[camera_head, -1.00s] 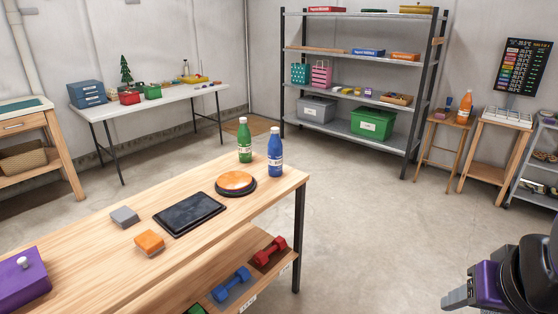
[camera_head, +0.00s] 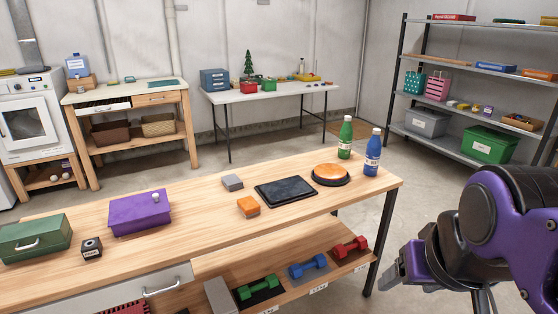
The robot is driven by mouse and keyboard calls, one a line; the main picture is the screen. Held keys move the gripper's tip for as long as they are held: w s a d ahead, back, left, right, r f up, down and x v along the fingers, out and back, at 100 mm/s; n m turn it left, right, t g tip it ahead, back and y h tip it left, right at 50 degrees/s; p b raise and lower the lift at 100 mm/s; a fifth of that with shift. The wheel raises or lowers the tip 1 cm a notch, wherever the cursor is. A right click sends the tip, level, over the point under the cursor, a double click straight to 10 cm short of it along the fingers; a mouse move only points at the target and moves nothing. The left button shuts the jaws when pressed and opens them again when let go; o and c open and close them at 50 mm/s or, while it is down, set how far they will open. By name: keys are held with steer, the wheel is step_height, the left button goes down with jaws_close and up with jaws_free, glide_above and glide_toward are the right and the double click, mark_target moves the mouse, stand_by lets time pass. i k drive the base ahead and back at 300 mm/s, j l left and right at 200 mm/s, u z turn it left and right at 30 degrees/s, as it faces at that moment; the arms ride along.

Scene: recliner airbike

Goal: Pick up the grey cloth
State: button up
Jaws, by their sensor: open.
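A small grey folded block, which looks like the grey cloth (camera_head: 232,182), lies on the wooden workbench (camera_head: 75,216). It is behind a similar orange block (camera_head: 248,207) and left of a black flat tray or slab (camera_head: 286,192). My gripper (camera_head: 402,270) is at the lower right, in front of and to the right of the bench's right end. It is open and well apart from the grey cloth. Part of it is hidden by my own arm.
Right of the slab are an orange-topped disc (camera_head: 331,174), a green bottle (camera_head: 345,138) and a blue bottle (camera_head: 372,153). A purple box (camera_head: 139,213) and a green box (camera_head: 36,239) stand at the left. Dumbbells (camera_head: 307,267) fill the lower shelf.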

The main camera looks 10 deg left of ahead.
mark_target(232, 183)
steer(key=u, duration=0.85)
steer(key=i+l, duration=0.25)
steer(key=i+u, duration=0.2)
steer(key=u, duration=3.5)
steer(key=i+j+u, duration=0.1)
steer(key=u, duration=0.4)
steer(key=i+j+u, duration=0.15)
steer(key=u, duration=0.35)
steer(key=i+j+u, duration=0.1)
steer(key=u, duration=0.4)
steer(key=k+z, duration=0.15)
steer(key=k, duration=0.25)
